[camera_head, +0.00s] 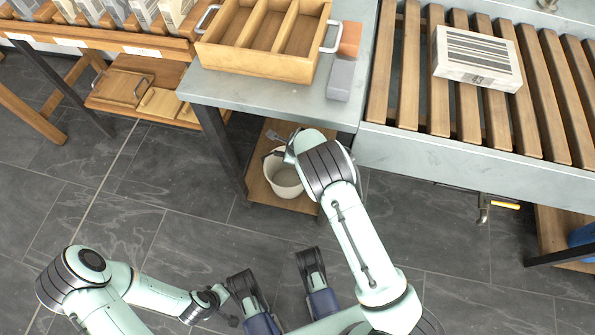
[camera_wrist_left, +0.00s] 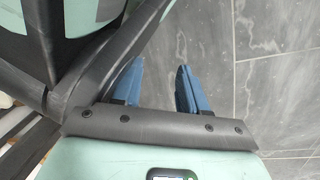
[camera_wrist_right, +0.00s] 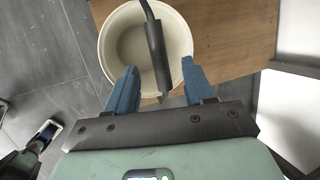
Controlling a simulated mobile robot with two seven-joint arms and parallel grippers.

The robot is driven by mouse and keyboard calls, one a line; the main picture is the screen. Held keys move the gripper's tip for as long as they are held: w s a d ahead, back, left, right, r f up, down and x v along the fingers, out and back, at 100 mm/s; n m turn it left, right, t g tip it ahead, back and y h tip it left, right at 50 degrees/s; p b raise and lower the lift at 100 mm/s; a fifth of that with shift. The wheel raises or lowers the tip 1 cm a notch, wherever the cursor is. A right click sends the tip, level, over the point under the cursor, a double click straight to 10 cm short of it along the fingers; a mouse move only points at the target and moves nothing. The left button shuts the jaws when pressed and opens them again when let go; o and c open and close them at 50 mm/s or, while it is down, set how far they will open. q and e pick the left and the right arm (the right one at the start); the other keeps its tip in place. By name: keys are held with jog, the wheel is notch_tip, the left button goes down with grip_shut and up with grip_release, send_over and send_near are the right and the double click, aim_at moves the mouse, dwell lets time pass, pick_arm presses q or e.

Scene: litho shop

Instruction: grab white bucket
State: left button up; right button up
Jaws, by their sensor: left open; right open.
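The white bucket (camera_head: 286,180) stands on the low wooden shelf under the grey table, partly hidden by my right arm in the head view. In the right wrist view the bucket (camera_wrist_right: 117,45) shows from above, open and apparently empty. My right gripper (camera_wrist_right: 160,68) is open. Its blue fingers lie on either side of the grip's lower end in that view, with gaps on both sides. My left gripper (camera_wrist_left: 159,70) is open and empty over the floor, away from the bucket.
The grey table (camera_head: 225,92) holds a wooden divided tray (camera_head: 255,62) above the shelf (camera_head: 262,190). A slatted roller bench (camera_head: 455,140) with a wrapped block (camera_head: 478,65) stands at right. A dark table leg (camera_head: 227,150) is left of the bucket. The tiled floor in front is clear.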

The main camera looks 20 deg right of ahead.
jog(key=shift+w+f, duration=0.3)
jog(key=shift+f, duration=0.05)
jog(key=b+x, duration=0.3)
jog(key=x, duration=0.3)
jog(key=shift+s+a, duration=0.1)
jog(key=shift+s, duration=0.05)
jog(key=shift+f, duration=0.2)
pick_arm(q)
jog(key=s+f+g, duration=0.2)
jog(key=s+f, duration=0.1)
jog(key=s, duration=0.3)
jog(key=shift+s+a+f+n, duration=0.3)
jog(key=shift+s+a+f, duration=0.05)
jog(key=shift+s+a, duration=0.05)
pick_arm(e)
grip_shut()
